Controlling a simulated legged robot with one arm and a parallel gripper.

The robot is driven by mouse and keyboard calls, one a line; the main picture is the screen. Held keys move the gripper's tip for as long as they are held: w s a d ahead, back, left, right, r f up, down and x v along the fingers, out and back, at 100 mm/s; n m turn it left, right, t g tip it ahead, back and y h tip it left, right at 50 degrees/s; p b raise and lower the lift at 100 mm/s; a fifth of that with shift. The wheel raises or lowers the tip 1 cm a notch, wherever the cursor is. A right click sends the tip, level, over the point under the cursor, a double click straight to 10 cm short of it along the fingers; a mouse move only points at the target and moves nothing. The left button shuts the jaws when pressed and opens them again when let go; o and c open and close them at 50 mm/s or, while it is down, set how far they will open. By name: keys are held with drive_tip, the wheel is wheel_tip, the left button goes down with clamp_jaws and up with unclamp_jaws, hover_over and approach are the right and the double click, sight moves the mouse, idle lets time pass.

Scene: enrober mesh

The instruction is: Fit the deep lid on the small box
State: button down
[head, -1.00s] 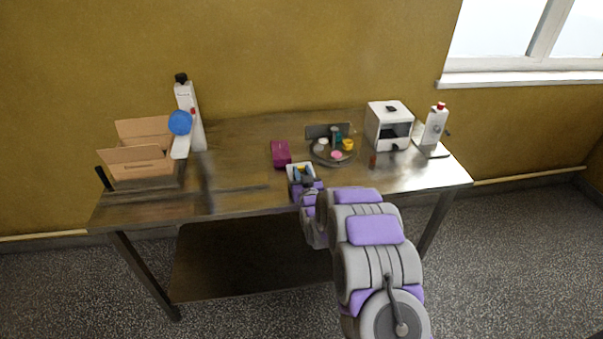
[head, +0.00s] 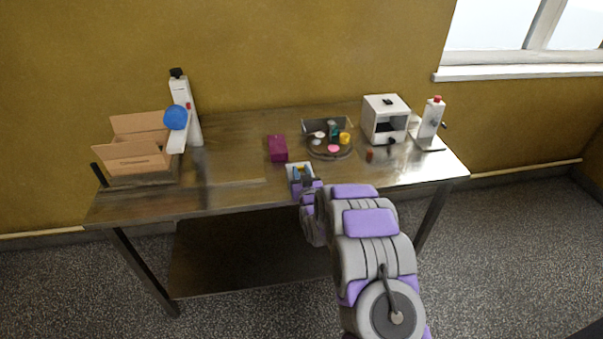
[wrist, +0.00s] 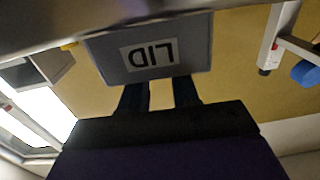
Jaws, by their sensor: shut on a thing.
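My gripper (wrist: 160,86) is shut on a grey lid (wrist: 192,52). In the wrist view the lid's face carries a pale label reading "LID", upside down in the picture. In the head view my gripper (head: 303,177) and a small pale, open-looking shape (head: 290,170) are at the table's front edge, with a bit of yellow there. I cannot tell there how much of that shape is lid and how much is something behind it. A magenta box (head: 278,148) stands just behind and left of my gripper. I cannot tell whether it is the small box.
The metal table (head: 235,150) has free room left of the magenta box. A small brown item (head: 369,154), white cabinet (head: 383,108) and white dispenser (head: 430,120) stand right. A cardboard box (head: 135,163) is left.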

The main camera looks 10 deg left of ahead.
drive_tip(key=c, duration=1.2)
unclamp_jaws()
drive_tip(key=shift+f, duration=0.2)
drive_tip(key=o, duration=0.4)
drive_tip(key=shift+a+r, duration=0.1)
drive_tip(key=shift+r, duration=0.1)
drive_tip(key=shift+o, duration=0.2)
drive_tip(key=shift+s, duration=0.1)
drive_tip(key=shift+s+r, duration=0.1)
drive_tip(key=shift+s, duration=0.15)
drive_tip(key=p+v, duration=0.3)
drive_tip(key=v, duration=1.3)
drive_tip(key=shift+s, duration=0.25)
